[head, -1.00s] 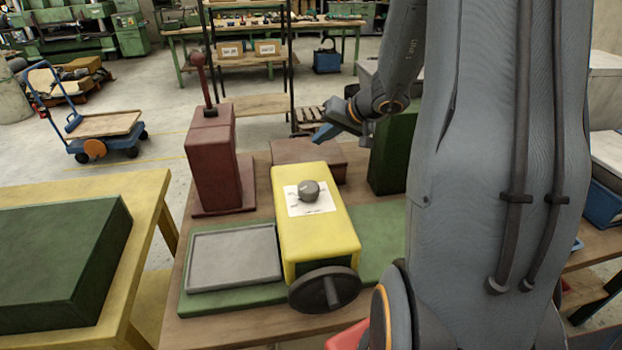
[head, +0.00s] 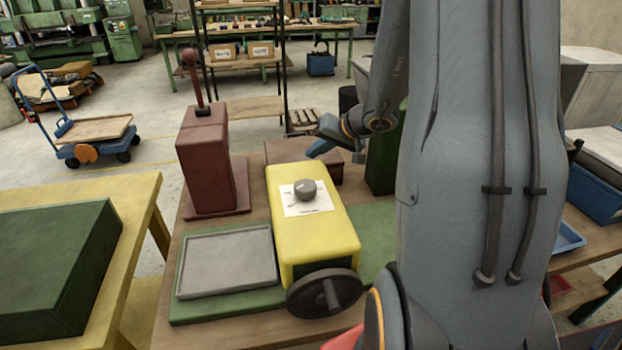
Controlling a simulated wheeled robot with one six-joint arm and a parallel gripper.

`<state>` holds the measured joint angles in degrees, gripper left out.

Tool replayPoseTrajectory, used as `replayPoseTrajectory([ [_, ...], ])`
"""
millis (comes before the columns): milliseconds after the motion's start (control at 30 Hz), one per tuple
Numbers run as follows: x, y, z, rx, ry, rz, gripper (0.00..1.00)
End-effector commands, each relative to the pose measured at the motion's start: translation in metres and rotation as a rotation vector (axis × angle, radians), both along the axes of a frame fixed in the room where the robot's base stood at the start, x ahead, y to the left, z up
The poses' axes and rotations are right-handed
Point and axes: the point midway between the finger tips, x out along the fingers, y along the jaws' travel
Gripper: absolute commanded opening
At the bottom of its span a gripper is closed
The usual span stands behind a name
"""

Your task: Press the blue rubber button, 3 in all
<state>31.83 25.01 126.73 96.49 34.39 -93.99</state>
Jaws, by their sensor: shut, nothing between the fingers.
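A tall maroon box with a lever (head: 204,160) stands at the bench's back left, and a low maroon block (head: 290,150) behind the machine. A grey tray (head: 226,262) lies left of the machine. A dark green block (head: 380,168) stands behind my arm. A blue bin (head: 597,190) is at right.

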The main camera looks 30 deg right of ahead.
Motion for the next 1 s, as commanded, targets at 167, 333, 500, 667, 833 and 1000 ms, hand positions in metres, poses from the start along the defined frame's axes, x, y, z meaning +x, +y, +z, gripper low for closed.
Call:
replayPoseTrajectory([
  [167, 0.001, 0.0, -0.025, 0.0, 0.0, 0.0, 0.0],
  [333, 0.001, 0.0, -0.037, 0.0, -0.001, -0.001, 0.0],
  [500, 0.001, 0.0, -0.044, -0.001, -0.001, 0.0, 0.0],
  [667, 0.0, 0.0, -0.046, -0.001, 0.0, 0.001, 0.0],
  [833, 0.0, 0.0, -0.046, -0.001, 0.0, 0.001, 0.0],
  [1000, 0.0, 0.0, -0.046, -0.001, 0.0, 0.001, 0.0],
])
